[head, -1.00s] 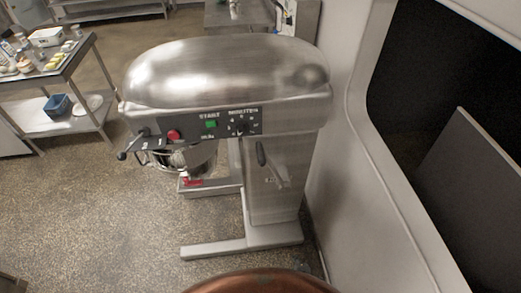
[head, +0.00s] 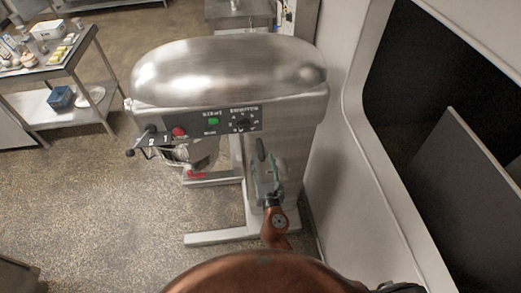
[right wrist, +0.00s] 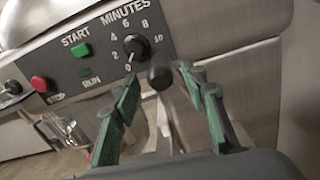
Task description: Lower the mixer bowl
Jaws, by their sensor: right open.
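The steel mixer (head: 225,75) stands ahead of me. Its bowl (head: 203,152) is under the head, mostly hidden by the housing. A lever with a dark handle (head: 261,149) is on the mixer's near side. My right gripper (head: 266,180) reaches up to this lever. In the right wrist view, the lever's dark round knob (right wrist: 160,78) shows between the green-padded fingers of my open gripper (right wrist: 165,105). The fingers stand apart on both sides of the lever, and I see no grip on it. My left gripper is not in view.
The control panel (head: 212,123) with its dial and buttons is just above and left of my right gripper. A wall (head: 345,190) stands close on the right. A steel table (head: 50,68) with food items is at the far left. Open floor lies left of the mixer.

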